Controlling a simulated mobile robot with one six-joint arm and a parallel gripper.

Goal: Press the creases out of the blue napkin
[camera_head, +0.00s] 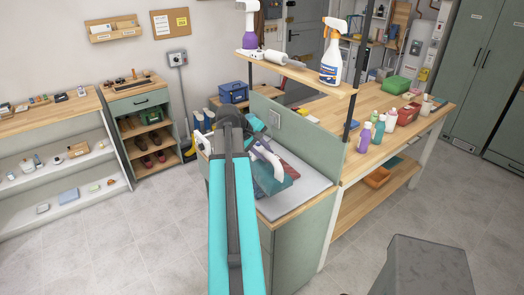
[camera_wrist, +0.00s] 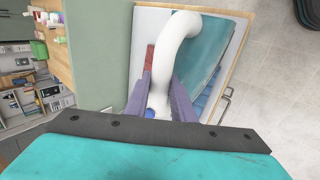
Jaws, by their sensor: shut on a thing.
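My gripper (camera_wrist: 160,82) is shut on a white curved handle (camera_wrist: 178,24), which looks like an iron's handle; the body under it is largely hidden. The handle also shows in the head view (camera_head: 267,158), above the pale board on the counter. A teal piece (camera_wrist: 207,42) lies beside the handle; I cannot tell whether it is cloth or part of the tool. A blue patch (camera_wrist: 204,104), possibly the napkin, shows beside the right finger, partly covered. A red patch (camera_wrist: 149,57) shows beside the left finger. Creases cannot be made out.
The pale board (camera_head: 312,187) sits on the counter beside a green upright panel (camera_head: 312,135). A shelf above holds a spray bottle (camera_head: 332,52). Several bottles stand on the wooden bench (camera_head: 405,98) at right. The floor at left is clear.

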